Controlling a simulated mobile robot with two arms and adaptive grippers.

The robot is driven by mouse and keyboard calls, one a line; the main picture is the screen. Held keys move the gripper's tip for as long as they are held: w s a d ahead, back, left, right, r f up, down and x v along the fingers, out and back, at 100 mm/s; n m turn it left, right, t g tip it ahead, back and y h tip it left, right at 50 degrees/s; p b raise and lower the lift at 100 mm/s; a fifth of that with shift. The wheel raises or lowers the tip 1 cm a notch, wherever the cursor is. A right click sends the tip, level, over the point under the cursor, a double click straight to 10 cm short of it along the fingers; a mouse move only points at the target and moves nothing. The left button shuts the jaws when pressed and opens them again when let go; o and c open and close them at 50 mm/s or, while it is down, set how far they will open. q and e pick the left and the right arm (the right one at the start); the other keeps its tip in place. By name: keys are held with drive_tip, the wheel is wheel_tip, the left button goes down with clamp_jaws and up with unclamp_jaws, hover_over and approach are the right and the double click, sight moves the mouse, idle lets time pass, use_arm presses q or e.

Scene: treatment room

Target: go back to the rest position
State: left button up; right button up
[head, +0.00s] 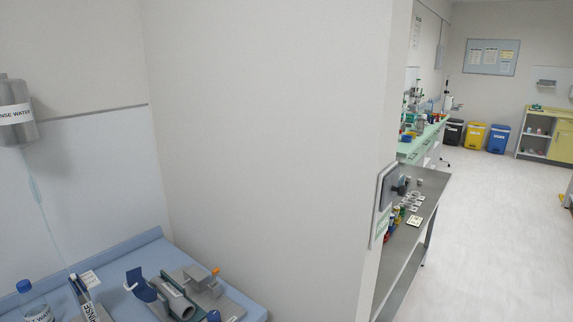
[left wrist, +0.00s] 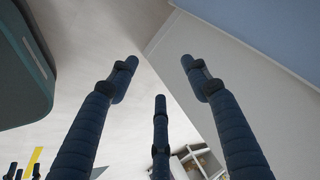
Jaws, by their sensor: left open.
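My left gripper (left wrist: 159,76) shows in the left wrist view with its dark blue fingers spread apart. Nothing is between the fingertips. Behind them are a pale floor or wall surface and the edge of a blue surface. I cannot make out either gripper in the head view.
A blue counter (head: 140,252) at lower left bears a bottle (head: 33,300) with a blue cap and a grey device (head: 178,300). A white wall (head: 270,130) stands close ahead. A metal shelf table (head: 418,215) holds small items. Pale floor (head: 490,240) is clear at right.

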use_arm(q)
drive_tip(key=s+a+f+n+g+y, duration=0.1)
drive_tip(key=s+a+f+n, duration=0.2)
drive_tip(key=s, duration=0.9)
drive_tip(key=s+a+f+n+g+b, duration=0.1)
drive_tip(key=s+f, duration=0.5)
drive_tip(key=s, duration=0.6)
drive_tip(key=s+a+f+n+g+y, duration=0.1)
drive_tip(key=s+a+f+n+g, duration=0.1)
drive_tip(key=s+a+f+n, duration=0.2)
drive_tip(key=s+a+f, duration=0.1)
drive_tip(key=s+a, duration=0.2)
drive_tip(key=s, duration=0.5)
drive_tip(key=shift+n+y, duration=0.3)
drive_tip(key=shift+n, duration=0.1)
drive_tip(key=shift+w, duration=0.1)
